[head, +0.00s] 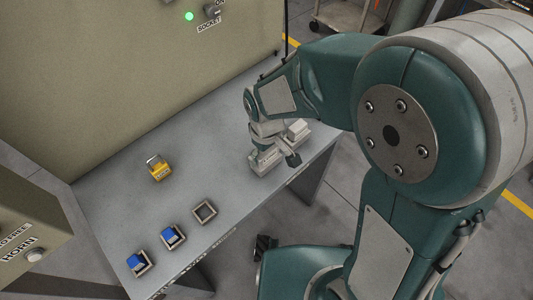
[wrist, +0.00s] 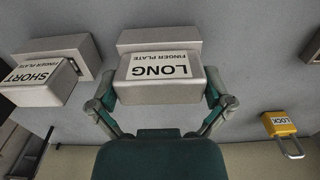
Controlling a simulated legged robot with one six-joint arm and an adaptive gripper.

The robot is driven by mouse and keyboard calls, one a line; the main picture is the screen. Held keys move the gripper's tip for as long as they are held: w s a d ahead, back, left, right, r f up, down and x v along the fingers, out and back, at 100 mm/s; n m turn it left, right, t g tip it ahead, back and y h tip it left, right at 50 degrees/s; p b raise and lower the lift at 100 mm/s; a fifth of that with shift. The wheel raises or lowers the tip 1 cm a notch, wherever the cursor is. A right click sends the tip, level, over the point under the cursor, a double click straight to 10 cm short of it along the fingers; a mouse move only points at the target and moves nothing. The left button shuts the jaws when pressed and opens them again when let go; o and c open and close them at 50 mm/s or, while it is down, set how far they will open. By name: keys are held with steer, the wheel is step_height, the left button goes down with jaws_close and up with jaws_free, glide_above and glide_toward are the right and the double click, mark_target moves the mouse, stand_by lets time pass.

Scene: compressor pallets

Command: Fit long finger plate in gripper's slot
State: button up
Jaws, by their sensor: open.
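The long finger plate (wrist: 160,88) is a pale grey block labelled LONG FINGER PLATE, centred in the wrist view in front of a grey block-like stand (wrist: 160,41). My gripper (wrist: 160,102) is open, with one finger beside each end of the plate; I cannot tell whether they touch it. In the head view my gripper (head: 272,147) is low over the bench's right part and partly hides the plates. The short finger plate (wrist: 42,84) sits to the left in the wrist view, by its own stand (wrist: 62,52). The gripper's slot cannot be made out.
A yellow padlock (head: 158,168) lies on the grey bench (head: 120,205), with clear surface around it. Two square holders with blue pieces (head: 138,263) (head: 172,236) and an empty square frame (head: 204,211) line the front edge. A large beige cabinet (head: 120,70) stands behind.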

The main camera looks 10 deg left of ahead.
steer(key=c, duration=0.9)
steer(key=shift+r, duration=3.05)
